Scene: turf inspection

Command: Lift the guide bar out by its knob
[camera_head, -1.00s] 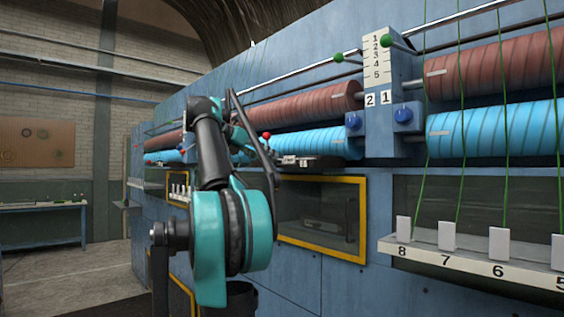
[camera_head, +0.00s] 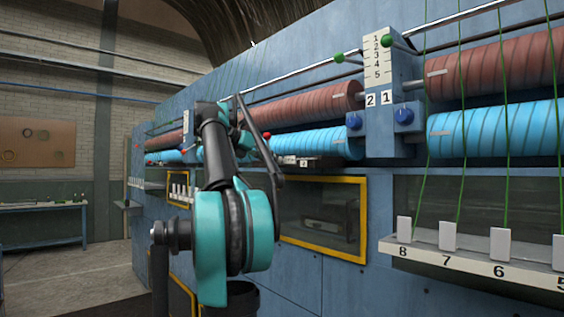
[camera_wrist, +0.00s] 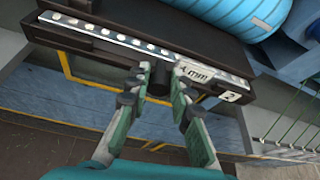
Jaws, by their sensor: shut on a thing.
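In the wrist view the guide bar (camera_wrist: 112,38) is a long strip with a row of pale round studs, running from upper left to lower right on a dark brown body. A pale label with dark marks and a "2" plate sit toward its right end. My gripper (camera_wrist: 160,84) is shut on a dark knob (camera_wrist: 157,90) at the bar's near side, mostly hidden between the fingertips. In the head view the dark bar end (camera_head: 318,162) shows right of my arm, below the blue roller; my gripper is hidden behind the arm there.
Blue rollers (camera_head: 495,130) and red rollers (camera_head: 490,72) run along the blue machine. A yellow-framed window (camera_head: 325,217) lies below the bar. A pale numbered ledge (camera_head: 470,262) with white tabs and green yarns juts out at right. Floor at left is clear.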

